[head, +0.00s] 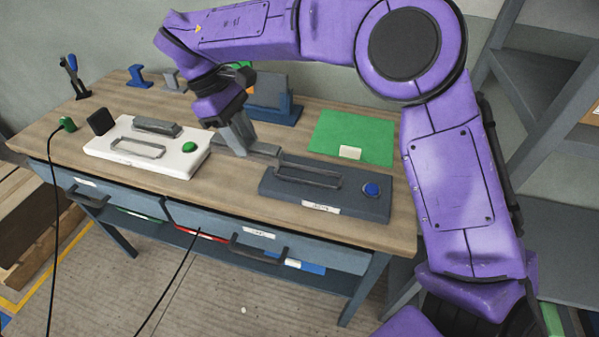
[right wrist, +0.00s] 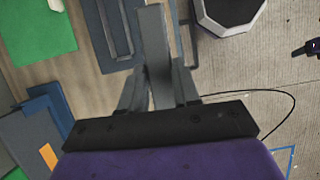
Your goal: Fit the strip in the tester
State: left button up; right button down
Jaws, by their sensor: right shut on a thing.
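A dark blue-grey tester (head: 348,205) with a blue button (head: 371,190) and a raised rectangular frame (head: 308,177) lies near the bench's front edge. It also shows in the right wrist view (right wrist: 93,28). My right gripper (head: 240,143) is shut on a grey strip (head: 263,150), just past the tester's left end. In the right wrist view the strip (right wrist: 153,45) sticks out beyond the fingers, roughly along the tester's length. I cannot tell whether it touches the tester. A white tester (head: 105,150) with a green button (head: 189,147) stands to the left. My left gripper is out of view.
A grey bar (head: 157,127) lies at the white tester's back. A green mat (head: 352,135) with a white label lies behind the dark tester. A blue stand (head: 285,112) and a black square (head: 100,121) are on the wooden bench (head: 60,150). Grey shelving (head: 520,110) stands right.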

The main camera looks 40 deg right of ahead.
aim_at(265, 147)
jog(key=s+d, duration=0.1)
jog(key=s+d+r+p, duration=0.1)
jog(key=s, duration=0.1)
jog(key=shift+d, duration=0.2)
jog(key=d+f+p, duration=0.1)
jog(key=d+f, duration=0.1)
jog(key=d, duration=0.1)
jog(key=w+d+f+p, duration=0.1)
jog(key=d+f, duration=0.2)
jog(key=d+f+p, duration=0.1)
jog(key=d+f, duration=0.2)
jog(key=d, duration=0.1)
jog(key=shift+w+f, duration=0.15)
jog(key=shift+f, duration=0.05)
jog(key=shift+s+d+f+p, duration=0.55)
jog(key=shift+s+d+p, duration=0.05)
jog(key=shift+d+p, duration=0.1)
notch_tip(265, 147, down, 4)
jog(key=shift+w+r, duration=0.15)
jog(key=shift+r, duration=0.05)
jog(key=shift+w, duration=0.1)
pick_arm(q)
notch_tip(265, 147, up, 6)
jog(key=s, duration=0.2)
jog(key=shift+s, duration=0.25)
